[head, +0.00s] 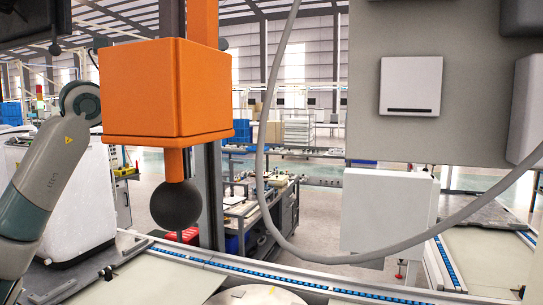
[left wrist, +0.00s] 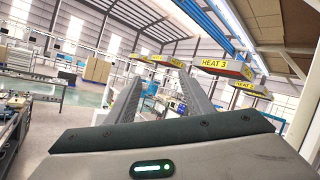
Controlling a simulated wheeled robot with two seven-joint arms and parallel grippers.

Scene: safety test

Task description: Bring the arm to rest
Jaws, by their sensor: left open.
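My left arm (head: 45,185) comes in from the left in the head view and rises to a round joint beside the orange box. My left gripper is not visible in the head view. In the left wrist view my left gripper (left wrist: 160,82) points into the hall, its two grey fingers apart with nothing seen between them. My right arm and right gripper are in neither view.
An orange box (head: 155,90) with a black ball (head: 176,205) under it hangs close to my left arm. A grey cable (head: 262,150) loops across the middle. A grey panel (head: 450,120) fills the right. Conveyor rails (head: 270,277) run below.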

